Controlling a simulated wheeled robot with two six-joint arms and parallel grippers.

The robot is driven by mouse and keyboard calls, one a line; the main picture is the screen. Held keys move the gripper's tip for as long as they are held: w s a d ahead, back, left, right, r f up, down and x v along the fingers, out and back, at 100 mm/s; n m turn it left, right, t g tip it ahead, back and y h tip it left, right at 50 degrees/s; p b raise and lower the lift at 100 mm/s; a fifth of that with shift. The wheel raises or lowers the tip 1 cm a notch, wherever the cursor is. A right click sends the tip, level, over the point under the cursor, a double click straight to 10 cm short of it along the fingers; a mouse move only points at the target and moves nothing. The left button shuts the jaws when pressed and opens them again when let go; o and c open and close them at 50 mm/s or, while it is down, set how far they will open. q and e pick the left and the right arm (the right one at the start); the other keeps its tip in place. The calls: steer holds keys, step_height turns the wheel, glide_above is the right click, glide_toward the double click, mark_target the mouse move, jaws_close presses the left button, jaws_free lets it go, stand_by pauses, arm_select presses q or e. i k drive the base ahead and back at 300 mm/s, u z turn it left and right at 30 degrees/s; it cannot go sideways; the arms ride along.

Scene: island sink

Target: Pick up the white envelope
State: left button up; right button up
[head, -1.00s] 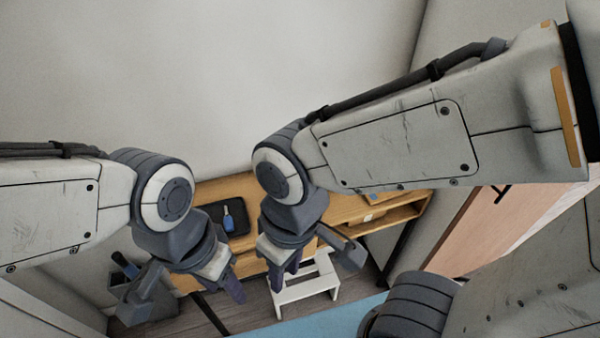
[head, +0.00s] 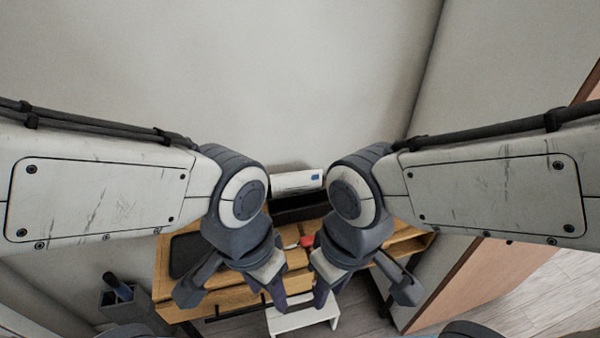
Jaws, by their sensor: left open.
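A white, flat-faced item (head: 297,181) with a small blue mark stands at the back of the wooden desk, behind a dark box. It may be the white envelope, but I cannot tell for sure. My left gripper (head: 278,298) is open and points down near the desk's front edge. My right gripper (head: 321,297) hangs beside it to the right, with its fingers seen edge-on, so its opening is unclear. Both grippers are apart from the white item, and the arms partly hide the desk.
The wooden desk (head: 225,297) stands against the wall. It holds a dark pad (head: 186,254), the dark box (head: 298,208) and a small red object (head: 307,241). A white stool (head: 302,318) stands in front. A grey bin (head: 125,303) is at the left.

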mark_target(282, 185)
steer(key=i, duration=0.2)
steer(key=z, duration=1.65)
steer(key=i, duration=0.75)
steer(key=u, duration=3)
